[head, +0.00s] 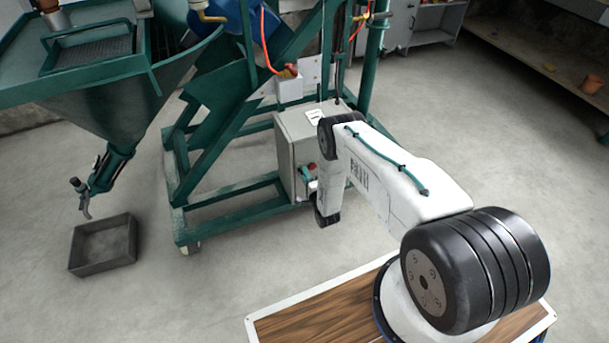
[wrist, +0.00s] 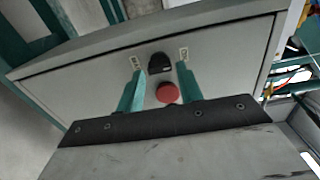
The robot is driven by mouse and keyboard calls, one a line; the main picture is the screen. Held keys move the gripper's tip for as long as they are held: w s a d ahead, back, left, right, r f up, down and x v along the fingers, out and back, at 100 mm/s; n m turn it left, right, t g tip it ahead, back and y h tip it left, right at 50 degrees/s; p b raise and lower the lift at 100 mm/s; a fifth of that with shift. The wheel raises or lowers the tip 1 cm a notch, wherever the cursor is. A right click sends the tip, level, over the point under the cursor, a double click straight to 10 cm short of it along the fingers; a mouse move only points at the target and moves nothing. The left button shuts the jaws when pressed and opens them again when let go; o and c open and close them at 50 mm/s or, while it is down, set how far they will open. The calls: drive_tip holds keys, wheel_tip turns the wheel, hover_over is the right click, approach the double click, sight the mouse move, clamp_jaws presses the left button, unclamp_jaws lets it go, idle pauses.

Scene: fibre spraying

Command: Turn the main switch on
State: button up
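The grey control box (head: 285,150) stands on the green frame, and its front panel (wrist: 100,75) fills much of the wrist view. The main switch looks to be the black rotary knob (wrist: 158,64) on that panel, with a red button (wrist: 167,93) beside it. My gripper (wrist: 160,70) is open, with one teal finger on each side of the knob; I cannot tell whether either touches it. In the head view my gripper (head: 307,173) is at the box's front, mostly hidden by my arm, and the knob is hidden.
The green frame (head: 235,203) surrounds the box, with a steel hopper (head: 115,105) at left. A grey tray (head: 103,245) lies on the floor below it. Orange and black hoses hang above the box. Open concrete floor lies to the right.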

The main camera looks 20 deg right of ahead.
drive_tip(key=s, duration=0.6)
drive_tip(key=shift+s, duration=0.25)
